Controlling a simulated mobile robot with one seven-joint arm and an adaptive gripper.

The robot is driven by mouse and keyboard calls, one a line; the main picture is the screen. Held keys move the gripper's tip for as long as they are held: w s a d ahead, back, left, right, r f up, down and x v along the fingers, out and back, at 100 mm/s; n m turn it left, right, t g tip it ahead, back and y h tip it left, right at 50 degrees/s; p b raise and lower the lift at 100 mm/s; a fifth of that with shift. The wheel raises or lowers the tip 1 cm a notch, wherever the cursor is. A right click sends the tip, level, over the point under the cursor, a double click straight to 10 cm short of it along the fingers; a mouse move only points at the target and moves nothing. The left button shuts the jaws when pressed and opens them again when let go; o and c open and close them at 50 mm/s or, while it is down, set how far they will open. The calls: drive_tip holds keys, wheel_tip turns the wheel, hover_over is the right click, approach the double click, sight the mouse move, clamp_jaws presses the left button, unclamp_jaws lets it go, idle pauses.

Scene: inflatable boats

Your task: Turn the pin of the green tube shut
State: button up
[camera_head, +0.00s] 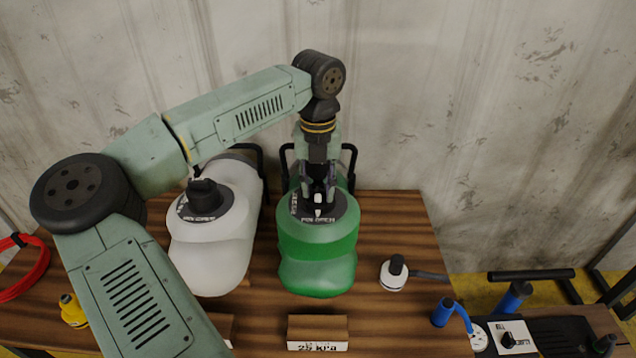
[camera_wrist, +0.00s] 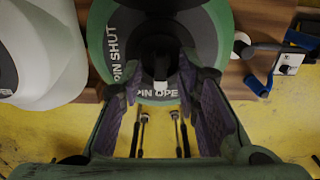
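The green tube (camera_head: 318,245) lies on the wooden table, with a dark round valve plate on top; it also shows in the wrist view (camera_wrist: 221,20). Its pin (camera_wrist: 160,65) is a dark lever with a pale tip that points to the "PIN OPEN" print; "PIN SHUT" stands to the left on the plate. My gripper (camera_head: 318,193) is directly above the valve, pointing down. In the wrist view my gripper (camera_wrist: 157,75) is open, with one finger on each side of the pin. Gaps seem to show between fingers and pin; contact is unclear.
A white tube (camera_head: 212,240) with a black-capped valve lies left of the green one. A white-and-black valve piece (camera_head: 394,274) with a hose is at right. A wooden block with a "25 kPa" label (camera_head: 318,346) stands in front. A switch panel (camera_head: 512,337) is at lower right.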

drive_tip(key=shift+f, duration=0.2)
clamp_jaws()
idle(0.3)
